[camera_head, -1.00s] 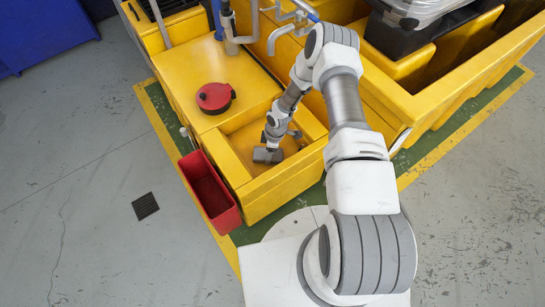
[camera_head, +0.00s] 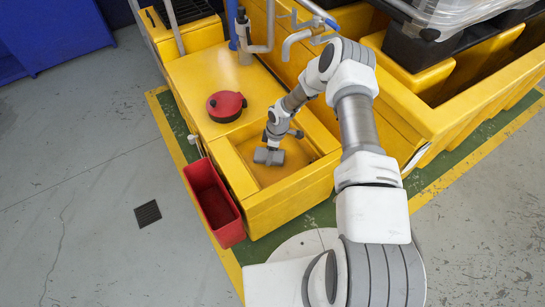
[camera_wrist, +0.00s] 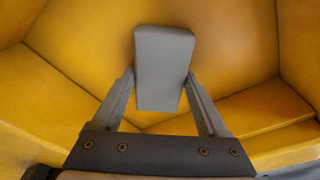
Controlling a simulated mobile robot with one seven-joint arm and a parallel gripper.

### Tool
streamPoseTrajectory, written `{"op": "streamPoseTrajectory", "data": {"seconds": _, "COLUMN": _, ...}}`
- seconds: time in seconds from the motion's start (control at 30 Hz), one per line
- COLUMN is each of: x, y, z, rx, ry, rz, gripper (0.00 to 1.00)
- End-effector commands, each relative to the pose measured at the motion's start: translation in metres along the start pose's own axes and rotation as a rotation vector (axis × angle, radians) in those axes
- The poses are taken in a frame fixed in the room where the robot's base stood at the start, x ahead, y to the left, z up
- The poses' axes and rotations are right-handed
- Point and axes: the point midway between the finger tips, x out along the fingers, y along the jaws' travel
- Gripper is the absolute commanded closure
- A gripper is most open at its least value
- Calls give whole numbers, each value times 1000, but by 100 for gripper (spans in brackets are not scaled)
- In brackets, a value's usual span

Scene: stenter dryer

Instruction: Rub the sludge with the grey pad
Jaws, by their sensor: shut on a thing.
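My gripper (camera_wrist: 160,80) is shut on the grey pad (camera_wrist: 164,65), a plain block whose sides sit between the two fingers. In the head view the pad (camera_head: 269,157) is low inside the yellow basin (camera_head: 290,198), towards its left side. I cannot tell whether its underside touches the basin floor. The sludge is not clearly distinct; the basin surface shows only darker brownish-yellow shading in both views. The pad hides the surface right behind it.
Basin walls surround my gripper on all sides. A red lid (camera_head: 226,105) lies on the yellow top behind the basin. A red bin (camera_head: 213,202) is fixed at the left. Pipes (camera_head: 300,37) stand at the back. Open floor (camera_head: 90,220) lies left.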

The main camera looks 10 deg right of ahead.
Motion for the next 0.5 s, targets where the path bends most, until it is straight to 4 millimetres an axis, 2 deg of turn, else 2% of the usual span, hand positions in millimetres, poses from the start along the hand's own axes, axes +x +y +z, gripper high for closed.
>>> {"op": "streamPoseTrajectory", "data": {"seconds": 0.2, "x": 3, "y": 14, "z": -13, "rx": -1, "ry": 1, "rz": 0, "gripper": 68}}
{"op": "streamPoseTrajectory", "data": {"seconds": 0.5, "x": 3, "y": 23, "z": -20, "rx": 0, "ry": 1, "rz": 0, "gripper": 68}}
